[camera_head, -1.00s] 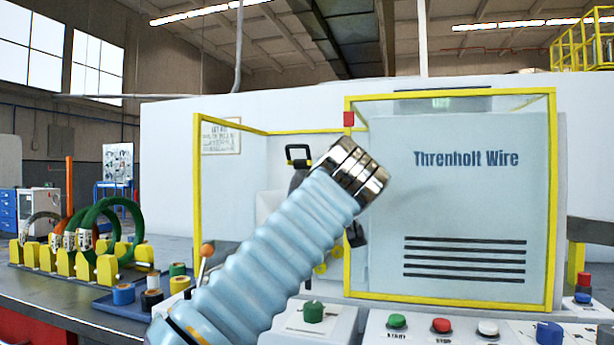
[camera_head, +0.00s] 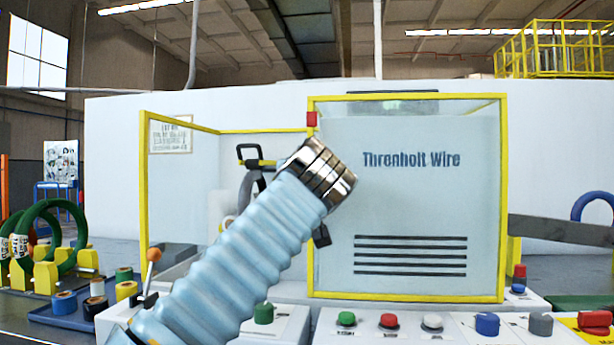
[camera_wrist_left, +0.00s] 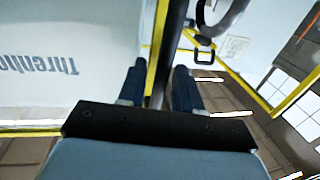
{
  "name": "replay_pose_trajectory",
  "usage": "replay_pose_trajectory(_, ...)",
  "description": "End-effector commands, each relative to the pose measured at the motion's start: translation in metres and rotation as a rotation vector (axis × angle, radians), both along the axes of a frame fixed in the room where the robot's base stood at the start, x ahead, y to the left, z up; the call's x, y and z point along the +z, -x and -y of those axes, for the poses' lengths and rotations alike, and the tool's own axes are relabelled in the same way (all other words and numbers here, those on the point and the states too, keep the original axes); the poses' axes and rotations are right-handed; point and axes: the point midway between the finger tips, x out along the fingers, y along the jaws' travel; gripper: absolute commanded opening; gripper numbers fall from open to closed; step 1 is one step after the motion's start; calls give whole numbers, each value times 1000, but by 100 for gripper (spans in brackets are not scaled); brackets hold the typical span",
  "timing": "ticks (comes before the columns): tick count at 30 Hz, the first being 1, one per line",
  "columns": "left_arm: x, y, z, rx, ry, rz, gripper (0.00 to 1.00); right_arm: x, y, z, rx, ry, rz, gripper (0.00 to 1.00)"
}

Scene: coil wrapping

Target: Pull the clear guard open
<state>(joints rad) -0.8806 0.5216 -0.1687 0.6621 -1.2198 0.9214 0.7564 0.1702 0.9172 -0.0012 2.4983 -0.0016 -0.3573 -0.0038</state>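The clear guard (camera_head: 420,205) is a see-through pane in a yellow frame, standing before the grey "Threnholt Wire" panel. Left of it the machine front is open. My left arm crosses the head view and its wrist hides most of the gripper at the guard's left upright. In the left wrist view, the fingers of my left gripper (camera_wrist_left: 160,68) are on either side of a dark upright bar (camera_wrist_left: 163,85), which looks like the guard's handle, beside the yellow edge. The guard also shows at the left there (camera_wrist_left: 65,100). My right gripper is out of view.
A row of buttons, including a green one (camera_head: 347,319) and a red one (camera_head: 388,321), lies below the guard. An orange-knobbed lever (camera_head: 153,256) stands at the left. Green coils (camera_head: 45,205) on yellow holders and a blue tray (camera_head: 60,318) with tape rolls are further left.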

Motion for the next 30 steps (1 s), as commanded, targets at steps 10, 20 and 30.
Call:
replay_pose_trajectory(10, -4, 51, 7, -6, 2, 2, 34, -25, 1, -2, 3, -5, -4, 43)
replay_pose_trajectory(20, -2, 122, 15, -3, 1, 1, 34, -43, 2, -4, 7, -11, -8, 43)
replay_pose_trajectory(30, 0, 137, 16, 0, 0, 0, 34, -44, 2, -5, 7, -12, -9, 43)
